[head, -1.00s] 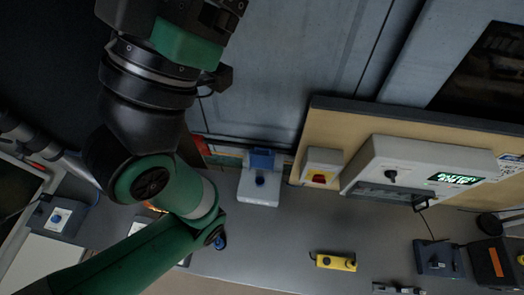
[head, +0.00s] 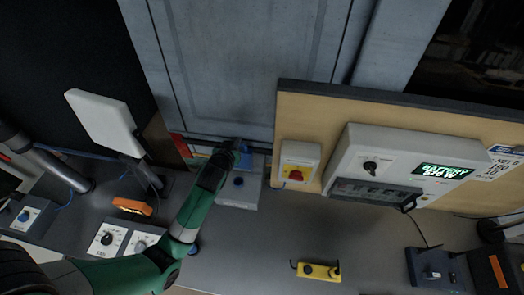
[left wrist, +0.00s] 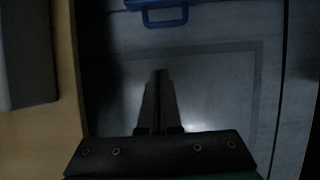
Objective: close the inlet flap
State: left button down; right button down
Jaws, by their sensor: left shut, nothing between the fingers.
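A pale grey box (head: 238,191) with a dark blue knob stands at the back of the counter against the wall. A blue part (head: 246,160) at its upper end looks like the inlet flap; how far open it is, I cannot tell. My left gripper (head: 230,148) is shut and empty, over the upper left of this box, and partly hides the blue part. In the left wrist view, the shut fingers (left wrist: 159,82) point at a grey surface, with a blue loop handle (left wrist: 166,18) beyond them at the top. Contact cannot be told. My right gripper is not in view.
Right of the box, a wooden board (head: 300,103) carries a red-and-yellow switch (head: 296,175) and a battery panel (head: 400,160). A yellow pendant (head: 319,271) lies in front. A white panel on a stand (head: 103,120) and an orange-lit device (head: 132,206) are left.

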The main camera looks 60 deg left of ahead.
pick_arm(q)
jog(key=w+a+f, duration=0.1)
jog(key=f, duration=0.1)
jog(key=w+a+f, duration=0.1)
jog(key=f, duration=0.1)
jog(key=w+a+f+b, duration=0.1)
jog(key=a+f, duration=0.1)
jog(key=shift+w+f, duration=0.25)
jog(key=shift+f, duration=0.05)
jog(key=shift+s+d+f, duration=0.1)
jog(key=shift+s+f, duration=0.05)
dwell(0.4)
